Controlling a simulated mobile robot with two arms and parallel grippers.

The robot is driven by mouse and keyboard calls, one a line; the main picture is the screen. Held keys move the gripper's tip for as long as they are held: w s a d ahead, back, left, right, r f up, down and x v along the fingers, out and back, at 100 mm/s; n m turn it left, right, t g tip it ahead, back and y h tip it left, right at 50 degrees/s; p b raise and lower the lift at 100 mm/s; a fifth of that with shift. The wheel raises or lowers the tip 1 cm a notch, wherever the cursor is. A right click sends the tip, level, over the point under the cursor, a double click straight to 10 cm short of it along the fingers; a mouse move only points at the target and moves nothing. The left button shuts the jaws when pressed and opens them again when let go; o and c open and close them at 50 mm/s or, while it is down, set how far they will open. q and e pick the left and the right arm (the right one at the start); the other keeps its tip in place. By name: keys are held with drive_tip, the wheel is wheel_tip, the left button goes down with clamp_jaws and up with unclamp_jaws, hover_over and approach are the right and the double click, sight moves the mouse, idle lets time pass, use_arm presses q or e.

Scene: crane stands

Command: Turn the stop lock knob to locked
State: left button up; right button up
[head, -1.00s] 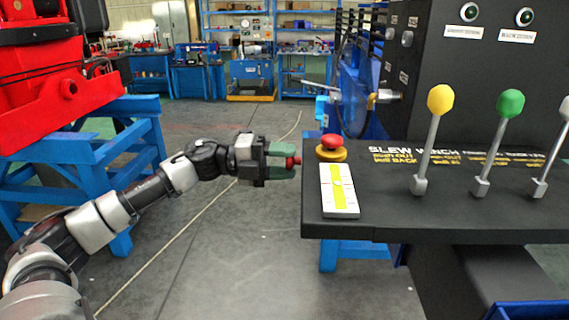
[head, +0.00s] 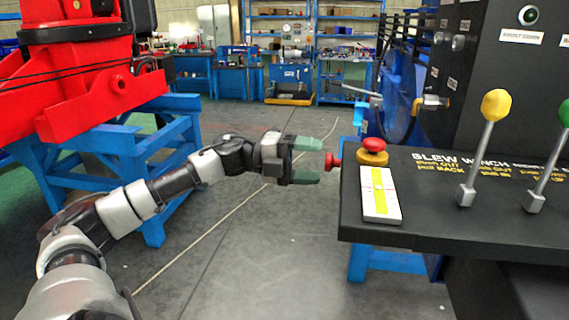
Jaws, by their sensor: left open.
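A small red knob (head: 332,161) sticks out from the left edge of the black console (head: 440,231). It looks like the stop lock knob, but no label or lock mark on it can be read. My left gripper (head: 321,160) is open just left of the knob, with its two green fingertips above and below the knob's level. It looks empty, and I cannot tell whether a fingertip touches the knob. A red mushroom button on a yellow base (head: 373,152) sits on the console top. My right gripper is not in view.
A white and yellow plate (head: 381,194) lies on the console by the button. Levers with yellow (head: 496,105) and green heads stand to the right. A red machine on a blue stand (head: 130,150) is at the left. The floor between is clear.

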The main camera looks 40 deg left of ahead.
use_arm(q)
drive_tip(key=b+v, duration=0.4)
drive_tip(key=v, duration=0.4)
drive_tip(key=shift+s, duration=0.1)
idle(0.5)
